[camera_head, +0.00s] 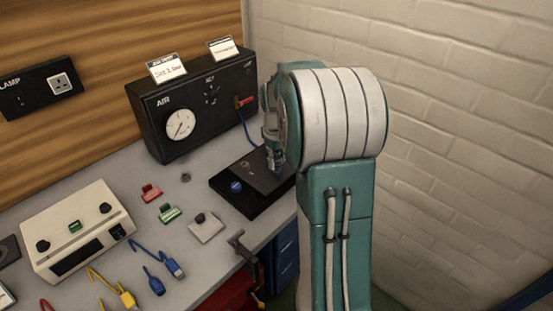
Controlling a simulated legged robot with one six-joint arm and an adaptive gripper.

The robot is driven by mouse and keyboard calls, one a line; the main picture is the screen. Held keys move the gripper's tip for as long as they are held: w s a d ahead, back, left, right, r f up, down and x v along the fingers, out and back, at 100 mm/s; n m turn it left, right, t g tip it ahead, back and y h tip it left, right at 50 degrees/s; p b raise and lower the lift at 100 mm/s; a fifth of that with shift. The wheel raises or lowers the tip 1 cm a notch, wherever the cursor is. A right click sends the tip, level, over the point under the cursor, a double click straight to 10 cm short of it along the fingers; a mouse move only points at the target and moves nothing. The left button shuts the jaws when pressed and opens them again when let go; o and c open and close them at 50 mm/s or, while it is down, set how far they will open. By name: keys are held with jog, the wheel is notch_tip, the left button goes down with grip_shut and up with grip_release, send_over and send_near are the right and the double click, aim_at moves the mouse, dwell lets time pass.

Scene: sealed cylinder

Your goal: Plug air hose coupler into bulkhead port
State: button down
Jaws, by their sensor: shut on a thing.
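The black AIR box (190,112) stands against the wooden wall, with a round white gauge (179,123) on its front. A red fitting (245,101) is at the right of that front. A thin blue hose (248,133) runs down from near it toward my gripper (273,160). My gripper points down over the right part of a black base (226,188), mostly seen edge-on beside my teal arm. It is shut on the air hose coupler, which is largely hidden by the fingers. I cannot tell which fitting is the bulkhead port.
A cream control box (76,228) stands at left. Red (151,193) and green (170,213) clips, a small grey plate (206,228) and blue connectors (167,266) lie on the grey bench. A white brick wall (440,120) is close on the right.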

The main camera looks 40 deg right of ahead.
jog(key=shift+f, duration=0.4)
jog(key=shift+c, duration=1.3)
grip_release()
jog(key=shift+r, duration=0.1)
notch_tip(320, 180, up, 12)
jog(key=shift+f, duration=0.15)
